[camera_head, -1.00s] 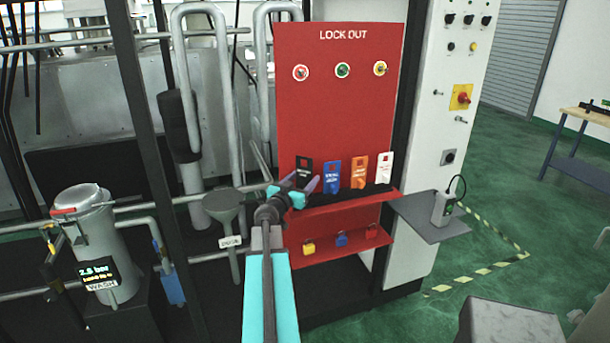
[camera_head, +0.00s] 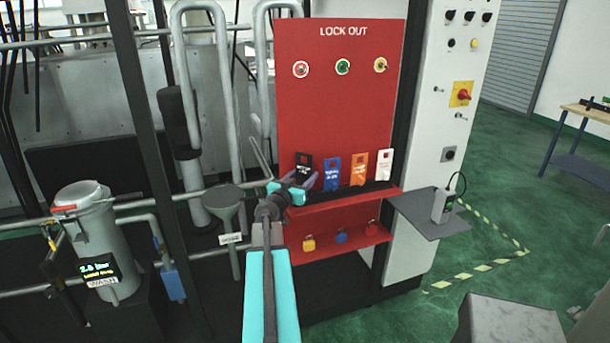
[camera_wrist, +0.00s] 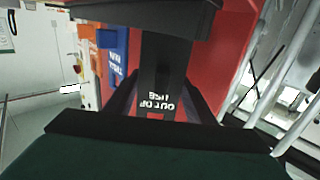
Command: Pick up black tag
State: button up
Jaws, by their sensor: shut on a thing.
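The black tag (camera_head: 304,161) stands at the left end of the row of tags on the upper shelf of the red lock out board (camera_head: 340,90). In the wrist view the black tag (camera_wrist: 158,75) shows white lettering reading "OUT OF USE", upside down. My gripper (camera_head: 309,181) is at the tag, with a finger on either side of its lower part. It is shut on the tag. The gripper's fingers (camera_wrist: 160,100) also show in the wrist view. The tag's lower end is partly hidden by the gripper.
Blue (camera_head: 332,174), orange (camera_head: 358,168) and white (camera_head: 384,170) tags stand close to the right. Padlocks hang below on the lower shelf (camera_head: 340,246). A funnel (camera_head: 224,200) and pipes are left of my arm. A grey side shelf (camera_head: 420,217) holds a small device (camera_head: 443,207).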

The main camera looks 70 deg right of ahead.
aim_at(304, 177)
jog(key=shift+s+a+r+b, duration=0.1)
jog(key=shift+b, duration=0.3)
jog(key=shift+r, duration=0.1)
jog(key=shift+r+b, duration=0.35)
notch_tip(304, 177, up, 11)
jog(key=b, duration=0.3)
jog(key=s+a+b, duration=0.5)
jog(key=s+a, duration=0.2)
jog(key=a, duration=0.1)
jog(key=shift+s+a+f, duration=0.15)
jog(key=shift+a+f, duration=0.1)
jog(key=shift+f, duration=0.1)
jog(key=s+a+b, duration=0.5)
jog(key=a+b, duration=0.1)
jog(key=b, duration=0.9)
jog(key=shift+a+r, duration=0.15)
jog(key=shift+r, duration=0.05)
